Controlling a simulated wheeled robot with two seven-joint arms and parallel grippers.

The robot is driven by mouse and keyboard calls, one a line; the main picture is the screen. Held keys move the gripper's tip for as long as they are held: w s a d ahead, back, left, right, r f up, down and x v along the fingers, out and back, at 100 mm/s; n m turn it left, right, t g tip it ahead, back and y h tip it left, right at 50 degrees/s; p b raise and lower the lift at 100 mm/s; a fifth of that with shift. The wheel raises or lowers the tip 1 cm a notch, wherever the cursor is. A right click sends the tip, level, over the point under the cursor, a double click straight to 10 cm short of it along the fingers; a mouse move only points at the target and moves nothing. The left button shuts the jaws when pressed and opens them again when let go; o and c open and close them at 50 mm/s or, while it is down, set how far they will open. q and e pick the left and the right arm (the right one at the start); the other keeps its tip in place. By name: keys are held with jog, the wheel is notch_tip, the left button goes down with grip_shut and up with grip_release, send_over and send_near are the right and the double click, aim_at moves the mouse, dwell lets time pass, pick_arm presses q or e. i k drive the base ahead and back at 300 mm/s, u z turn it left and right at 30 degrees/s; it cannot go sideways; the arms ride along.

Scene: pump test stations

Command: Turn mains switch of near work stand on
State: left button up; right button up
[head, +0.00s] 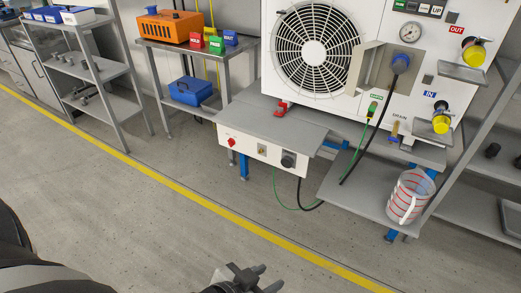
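The near work stand has a grey top (262,122) with a white control box (247,152) under its front edge. The box front carries a red round knob (232,142), a small switch plate (262,150) and a black round connector (288,160) with a cable. Which one is the mains switch, and its position, is too small to tell. My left gripper (268,277) is low at the bottom edge, over the floor, well in front of the box and touching nothing. Its two fingers look apart and empty. My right gripper is out of view.
A white fan unit (350,100) with a gauge (410,32) and yellow-capped ports stands on the stand. A measuring jug (409,197) sits on the lower shelf. A green cable and a black cable hang below the box. The floor in front, with a yellow line (225,212), is clear.

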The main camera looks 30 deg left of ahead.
aim_at(230, 141)
jog(key=u, duration=1.95)
jog(key=k, duration=0.95)
jog(key=u, duration=1.9)
jog(key=i, duration=0.45)
jog(key=z, duration=0.55)
jog(key=i, duration=2.3)
jog(key=z, duration=1.9)
jog(key=i, duration=1)
jog(key=z, duration=0.95)
jog(key=i, duration=0.95)
